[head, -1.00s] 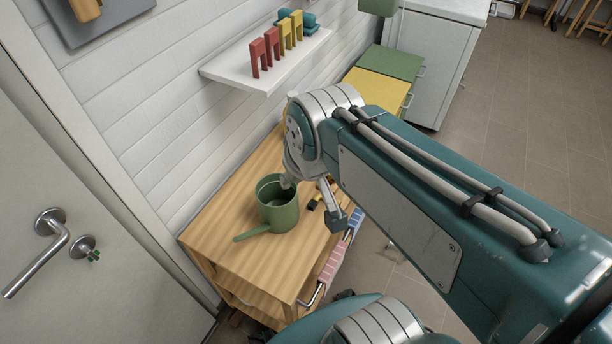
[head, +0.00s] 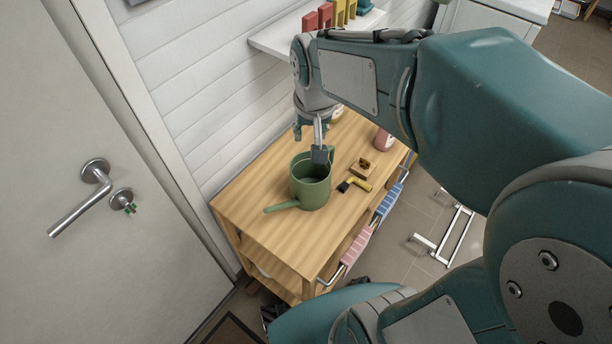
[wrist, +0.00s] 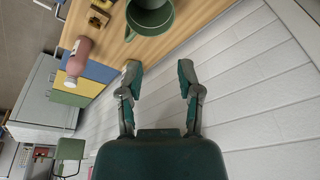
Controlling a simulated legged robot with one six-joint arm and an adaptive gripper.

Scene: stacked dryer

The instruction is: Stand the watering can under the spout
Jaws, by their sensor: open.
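The green watering can (head: 311,186) stands upright on the wooden cart top (head: 262,222), its long spout or handle pointing to the lower left in the head view. In the wrist view the can (wrist: 149,17) shows at the top edge, partly cut off. My gripper (head: 308,145) is above and behind the can in the head view, with one finger overlapping the can's rim in the picture. In the wrist view my gripper (wrist: 160,84) has its two fingers wide apart with nothing between them. I see no fixed spout to stand the can under.
A pink bottle (head: 384,139), a small wooden block (head: 363,166) and a yellow-and-black item (head: 354,185) lie right of the can. Striped cloths (head: 357,246) hang on the cart's side rail. A white shelf (head: 280,42) juts from the wall above. A door (head: 110,130) is at left.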

